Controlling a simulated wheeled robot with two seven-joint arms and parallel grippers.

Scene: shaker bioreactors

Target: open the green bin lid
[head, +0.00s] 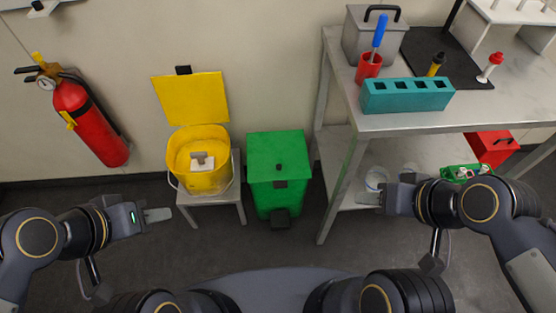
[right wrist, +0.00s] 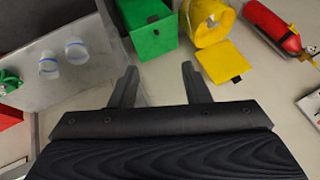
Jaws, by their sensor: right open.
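The green bin (head: 265,195) stands on the floor between the yellow bin and the metal table. Its green lid (head: 272,148) is down, with a small black knob on it and a black pedal (head: 281,218) at the foot. The green bin also shows at the top of the right wrist view (right wrist: 160,38). My right gripper (head: 366,198) is right of the bin, apart from it, beside the table leg; in the right wrist view its two fingers (right wrist: 160,72) are spread and empty.
A yellow bin (head: 182,182) with its lid up sits on a low stand (head: 238,188). A red fire extinguisher (head: 95,125) hangs at left. The metal table (head: 340,100) carries a teal rack (head: 405,106); its lower shelf holds containers. Floor before the green bin is clear.

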